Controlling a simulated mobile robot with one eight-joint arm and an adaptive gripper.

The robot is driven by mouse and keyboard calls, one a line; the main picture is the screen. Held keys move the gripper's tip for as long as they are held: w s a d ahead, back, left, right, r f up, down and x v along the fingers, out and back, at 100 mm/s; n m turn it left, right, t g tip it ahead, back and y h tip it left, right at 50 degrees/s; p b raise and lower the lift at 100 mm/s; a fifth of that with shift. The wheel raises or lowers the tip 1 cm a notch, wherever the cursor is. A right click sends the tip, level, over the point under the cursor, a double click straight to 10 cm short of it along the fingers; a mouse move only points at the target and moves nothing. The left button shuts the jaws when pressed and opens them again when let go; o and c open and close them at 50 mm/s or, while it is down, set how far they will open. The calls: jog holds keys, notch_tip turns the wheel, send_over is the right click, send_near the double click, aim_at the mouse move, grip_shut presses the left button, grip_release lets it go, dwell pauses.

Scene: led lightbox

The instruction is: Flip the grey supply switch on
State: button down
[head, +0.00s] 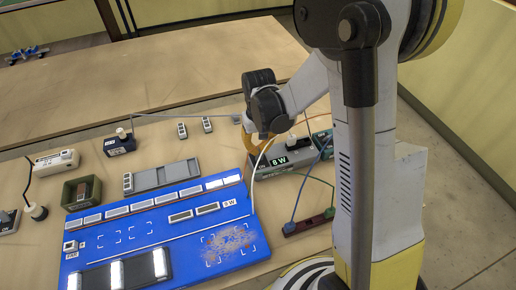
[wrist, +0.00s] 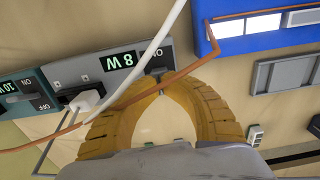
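The grey supply (head: 292,163) stands right of the blue panel with a green "8 W" display lit. It also shows in the wrist view (wrist: 92,77), where upside-down ON lettering is visible at its right end beside the display. Its switch there is small and partly covered by my fingertips, so I cannot tell its position. My gripper (wrist: 158,85) has its orange fingers curved together, the tips meeting at that end of the supply with nothing clearly held. In the head view my gripper (head: 258,138) hangs just above the supply, partly behind my arm.
A white cable (wrist: 150,50) and an orange-brown cable (wrist: 160,82) cross near my fingers. A teal supply (wrist: 22,95) adjoins the grey one. The blue lightbox panel (head: 150,226) and a grey tray (head: 160,176) lie left. A dark red connector block (head: 308,222) lies in front.

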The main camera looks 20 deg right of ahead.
jog(key=shift+s, duration=0.25)
jog(key=shift+w, duration=0.65)
notch_tip(320, 180, up, 7)
jog(key=p, duration=0.4)
jog(key=s+r+t+b, duration=0.4)
jog(key=s+r+t, duration=0.3)
jog(key=s+r, duration=0.5)
jog(key=s, duration=0.4)
jog(key=shift+r, duration=0.35)
